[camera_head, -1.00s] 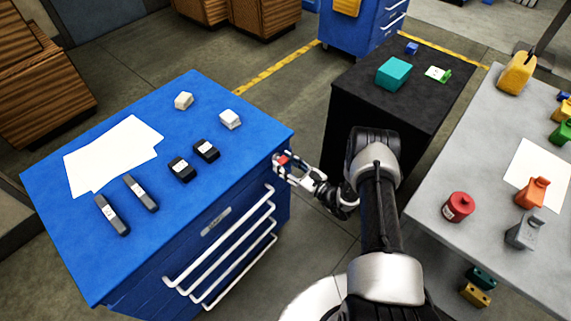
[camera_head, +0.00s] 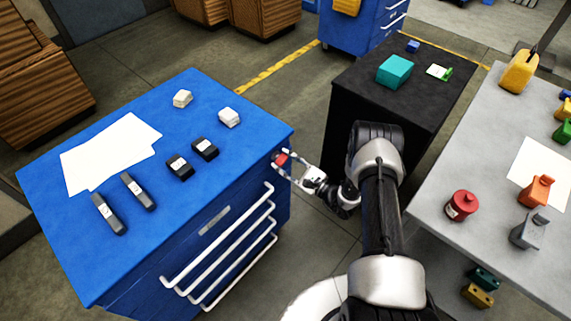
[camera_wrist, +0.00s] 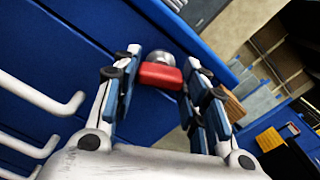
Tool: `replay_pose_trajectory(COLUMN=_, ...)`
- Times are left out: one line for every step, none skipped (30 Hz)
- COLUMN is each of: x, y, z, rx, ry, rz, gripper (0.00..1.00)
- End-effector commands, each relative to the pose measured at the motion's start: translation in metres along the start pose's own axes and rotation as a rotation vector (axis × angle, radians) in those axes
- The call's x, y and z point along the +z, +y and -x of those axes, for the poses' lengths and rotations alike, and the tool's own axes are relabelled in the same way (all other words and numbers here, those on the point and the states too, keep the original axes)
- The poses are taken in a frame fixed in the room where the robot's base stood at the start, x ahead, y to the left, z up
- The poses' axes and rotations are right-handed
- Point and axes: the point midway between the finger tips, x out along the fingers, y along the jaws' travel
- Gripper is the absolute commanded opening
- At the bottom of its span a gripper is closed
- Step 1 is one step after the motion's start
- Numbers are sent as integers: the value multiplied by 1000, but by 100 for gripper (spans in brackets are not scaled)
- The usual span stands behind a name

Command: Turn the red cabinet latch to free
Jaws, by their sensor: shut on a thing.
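The red cabinet latch (camera_head: 282,159) is a small red block on the front of the blue cabinet (camera_head: 262,200), near its upper right corner. In the wrist view the red latch (camera_wrist: 160,75) sits on a round silver base and lies roughly crosswise in the picture. My gripper (camera_head: 287,165) reaches it from the right. In the wrist view my gripper (camera_wrist: 163,72) has one finger on each side of the latch, shut on it. The fingers hide the ends of the latch in part.
White drawer handles (camera_head: 235,235) project from the cabinet front below and left of the latch. Paper, black pieces and white blocks lie on the cabinet top. A black table (camera_head: 350,110) and a grey table (camera_head: 440,215) stand to the right, with floor between.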

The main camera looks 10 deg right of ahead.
Motion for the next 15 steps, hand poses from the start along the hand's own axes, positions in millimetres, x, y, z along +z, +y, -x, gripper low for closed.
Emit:
replay_pose_trajectory(x=-2, y=1, z=0, rx=1, ry=0, rz=43, gripper=16)
replay_pose_trajectory(x=-2, y=1, z=0, rx=1, ry=0, rz=71, gripper=16)
replay_pose_trajectory(x=-2, y=1, z=0, rx=1, ry=0, rz=110, gripper=16)
replay_pose_trajectory(x=-2, y=1, z=0, rx=1, ry=1, rz=138, gripper=16)
replay_pose_trajectory(x=-2, y=1, z=0, rx=1, ry=1, rz=166, gripper=16)
replay_pose_trajectory(x=-2, y=1, z=0, rx=1, ry=1, rz=204, gripper=16)
replay_pose_trajectory(x=-2, y=1, z=0, rx=1, ry=1, rz=232, gripper=16)
replay_pose_trajectory(x=-2, y=1, z=0, rx=1, ry=1, rz=261, gripper=16)
replay_pose_trajectory(x=-2, y=1, z=0, rx=1, ry=1, rz=300, gripper=16)
replay_pose_trajectory(x=-2, y=1, z=0, rx=1, ry=1, rz=328, gripper=16)
replay_pose_trajectory(x=-2, y=1, z=0, rx=1, ry=1, rz=356, gripper=16)
replay_pose_trajectory(x=-2, y=1, z=0, rx=1, ry=1, rz=395, gripper=16)
replay_pose_trajectory(x=-2, y=1, z=0, rx=1, ry=1, rz=423, gripper=16)
replay_pose_trajectory(x=-2, y=1, z=0, rx=1, ry=1, rz=451, gripper=16)
replay_pose_trajectory(x=-2, y=1, z=0, rx=1, ry=1, rz=489, gripper=16)
